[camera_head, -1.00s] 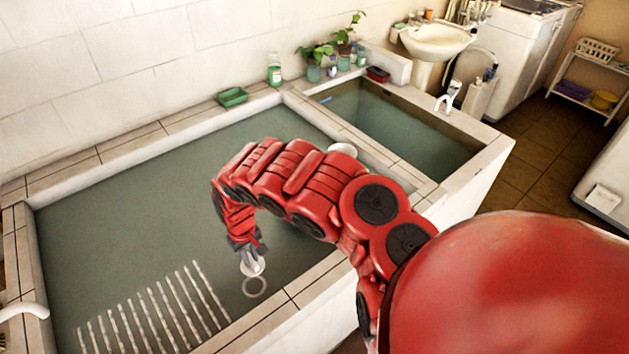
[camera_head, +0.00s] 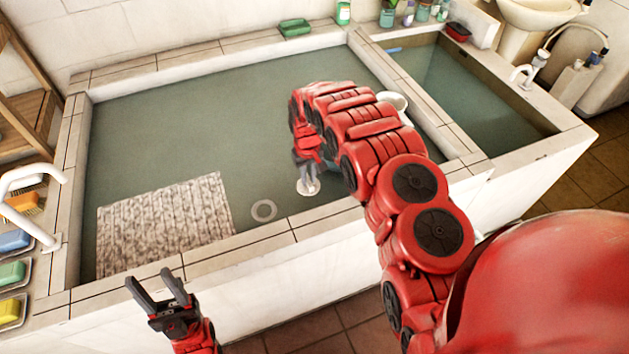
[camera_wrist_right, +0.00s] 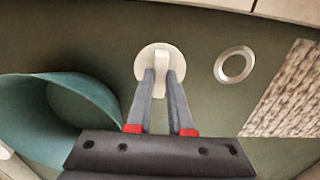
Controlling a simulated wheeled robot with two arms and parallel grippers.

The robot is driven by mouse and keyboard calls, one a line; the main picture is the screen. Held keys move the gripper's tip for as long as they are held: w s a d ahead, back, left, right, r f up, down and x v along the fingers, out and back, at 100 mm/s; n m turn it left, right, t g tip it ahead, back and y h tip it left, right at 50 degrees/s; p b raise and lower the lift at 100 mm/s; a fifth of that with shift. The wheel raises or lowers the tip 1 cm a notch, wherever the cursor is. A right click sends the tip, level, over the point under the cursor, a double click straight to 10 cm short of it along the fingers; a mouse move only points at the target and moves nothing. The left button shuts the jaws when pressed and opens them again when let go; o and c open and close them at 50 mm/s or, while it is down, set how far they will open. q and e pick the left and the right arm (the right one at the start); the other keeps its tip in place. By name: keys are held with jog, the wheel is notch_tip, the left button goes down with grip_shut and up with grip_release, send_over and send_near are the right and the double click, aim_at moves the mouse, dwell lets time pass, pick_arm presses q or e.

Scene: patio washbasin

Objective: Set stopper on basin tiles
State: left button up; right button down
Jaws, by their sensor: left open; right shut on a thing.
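The white stopper (camera_head: 308,188) is a round disc with an upright tab. My right gripper (camera_head: 309,178) is shut on the tab, which shows between its fingers in the right wrist view (camera_wrist_right: 162,60). The stopper is over the large basin, to the right of the drain ring (camera_head: 263,210) and apart from it. The ring also shows in the right wrist view (camera_wrist_right: 222,67). The basin tiles (camera_head: 240,253) form the pale front rim, in front of the stopper. My left gripper (camera_head: 155,290) is open and empty, near the front rim at the lower left.
A ribbed grey panel (camera_head: 165,222) lies at the basin's left front. A teal rounded vessel (camera_wrist_right: 30,105) is close beside my right gripper. A white bowl (camera_head: 394,99) is near the divider. A white tap (camera_head: 30,190) and soap dishes (camera_head: 12,273) stand at left. The front rim looks bare.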

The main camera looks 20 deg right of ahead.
aim_at(308, 180)
jog(key=shift+f, duration=0.75)
jog(key=shift+f+p, duration=0.45)
jog(key=shift+f, duration=1)
jog(key=shift+s+f, duration=0.1)
jog(key=shift+f, duration=0.25)
jog(key=c, duration=0.8)
grip_release()
jog(key=shift+f, duration=0.1)
